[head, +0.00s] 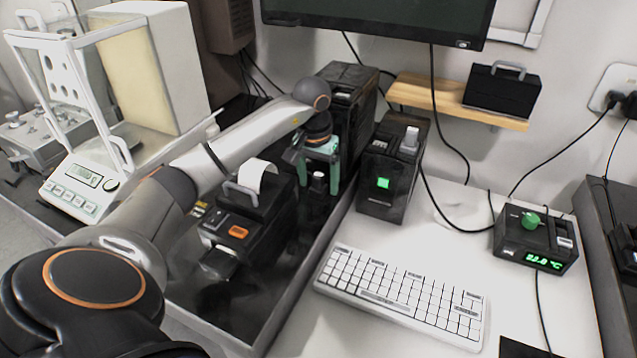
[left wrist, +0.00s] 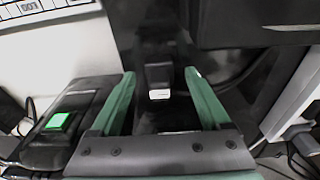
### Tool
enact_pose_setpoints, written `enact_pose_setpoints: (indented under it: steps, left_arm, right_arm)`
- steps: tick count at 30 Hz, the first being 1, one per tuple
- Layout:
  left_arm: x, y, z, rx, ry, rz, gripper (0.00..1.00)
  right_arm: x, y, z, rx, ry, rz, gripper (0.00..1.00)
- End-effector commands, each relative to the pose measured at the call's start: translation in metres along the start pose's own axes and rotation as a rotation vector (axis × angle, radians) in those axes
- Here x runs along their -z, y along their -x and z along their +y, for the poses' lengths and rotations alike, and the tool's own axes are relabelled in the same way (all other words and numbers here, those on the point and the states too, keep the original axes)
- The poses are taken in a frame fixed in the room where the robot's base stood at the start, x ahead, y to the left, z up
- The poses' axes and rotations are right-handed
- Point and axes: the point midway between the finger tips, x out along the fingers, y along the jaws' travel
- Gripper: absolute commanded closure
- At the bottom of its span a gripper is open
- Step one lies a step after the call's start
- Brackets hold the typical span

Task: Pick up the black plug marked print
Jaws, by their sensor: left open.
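A small black plug (head: 318,181) stands on the dark bench, in the gap between the label printer and the tall black box. In the left wrist view the black plug (left wrist: 158,74) shows a small white label, too small to read, facing the gripper. My left gripper (head: 319,176) is open, with its green fingers pointing down around the plug. In the left wrist view the left gripper (left wrist: 160,76) has one finger on either side of the plug, with a gap on both sides. My right gripper is not in view.
The label printer (head: 248,222) stands close to the left of the gripper. The tall black box (head: 350,95) rises just behind. A black unit with a green button (head: 392,172) is at right. A keyboard (head: 400,292) lies on the white table.

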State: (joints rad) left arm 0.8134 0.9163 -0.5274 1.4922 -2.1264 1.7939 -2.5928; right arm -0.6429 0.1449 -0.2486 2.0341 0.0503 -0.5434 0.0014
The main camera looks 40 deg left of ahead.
Motion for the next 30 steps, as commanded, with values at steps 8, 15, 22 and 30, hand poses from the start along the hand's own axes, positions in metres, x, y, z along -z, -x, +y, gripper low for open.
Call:
enact_pose_setpoints:
  steps: [8,15,22,30]
  left_arm:
    - [0.0001,0.0005,0.0002,-0.001,0.0,0.0,0.31]
    - [0.0001,0.0006,0.0002,-0.001,0.0,0.0,0.58]
    - [0.0001,0.0007,0.0002,0.0,0.0,0.0,0.84]
    - [0.0002,0.001,0.0002,-0.001,0.0,0.001,1.0]
  right_arm:
    - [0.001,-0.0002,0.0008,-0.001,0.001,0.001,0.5]
    - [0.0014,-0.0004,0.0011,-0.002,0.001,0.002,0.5]
    - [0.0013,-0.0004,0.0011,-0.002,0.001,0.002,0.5]
    - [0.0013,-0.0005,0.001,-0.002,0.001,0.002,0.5]
